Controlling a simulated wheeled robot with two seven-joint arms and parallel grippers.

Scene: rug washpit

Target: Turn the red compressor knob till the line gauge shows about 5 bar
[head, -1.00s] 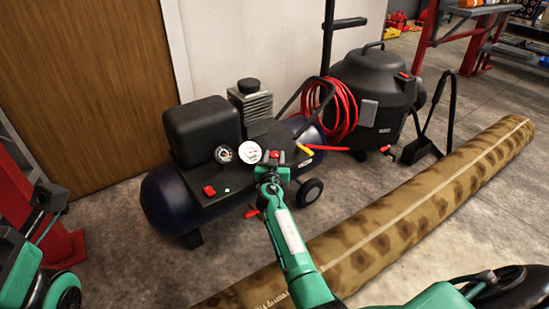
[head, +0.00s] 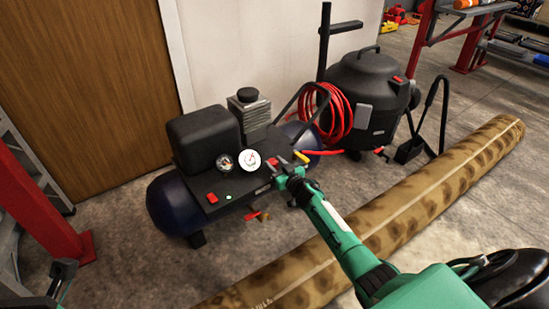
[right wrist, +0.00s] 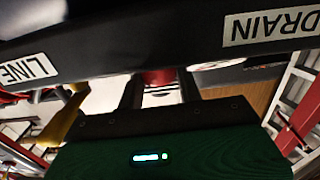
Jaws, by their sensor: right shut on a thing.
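The compressor (head: 203,137) has a dark blue tank and black top, and stands by the wall. Two round gauges, a dark-faced one (head: 225,162) and a larger white-faced one (head: 249,161), sit on its panel; their scales are too small to read. The red knob (head: 273,161) is right of the white gauge. My right gripper (head: 279,171) is shut on it; the knob (right wrist: 157,78) shows between the fingers in the right wrist view, partly hidden. A dark part of my left arm (head: 63,273) shows at the lower left; its jaws cannot be made out.
A red switch (head: 212,197) and green light are on the panel. A black vacuum (head: 371,85) stands behind. A rolled rug (head: 440,182) lies across the floor under my right arm.

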